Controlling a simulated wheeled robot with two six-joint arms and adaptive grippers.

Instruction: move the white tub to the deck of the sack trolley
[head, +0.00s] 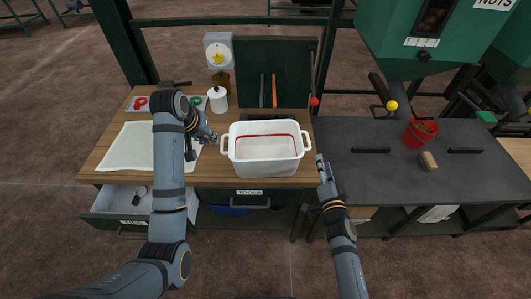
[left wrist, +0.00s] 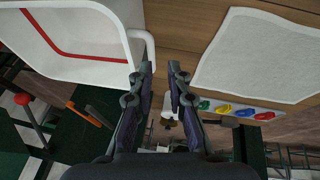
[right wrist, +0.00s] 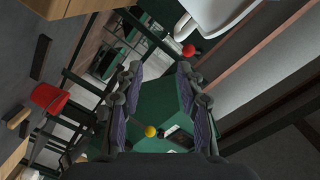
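The white tub (head: 264,165), with a red line inside and a handle on each side, stands upright on the wooden worktop (head: 110,165). Its wall shows in the left wrist view (left wrist: 85,70), and part of it shows at the top of the right wrist view (right wrist: 215,15). My left gripper (head: 211,141) is open and empty just left of the tub's left handle; its fingers (left wrist: 160,72) have a gap between them. My right gripper (head: 321,165) is open and empty, right of and slightly below the right handle. I cannot make out a sack trolley in any view.
A white cloth (head: 127,147) lies on the worktop, with a white bottle (head: 217,100) behind. An open drawer (head: 120,205) juts out at left. At right, a dark bench (head: 380,170) holds a red bucket (head: 420,132) and a tan block (head: 429,160), below a green hopper (head: 395,35).

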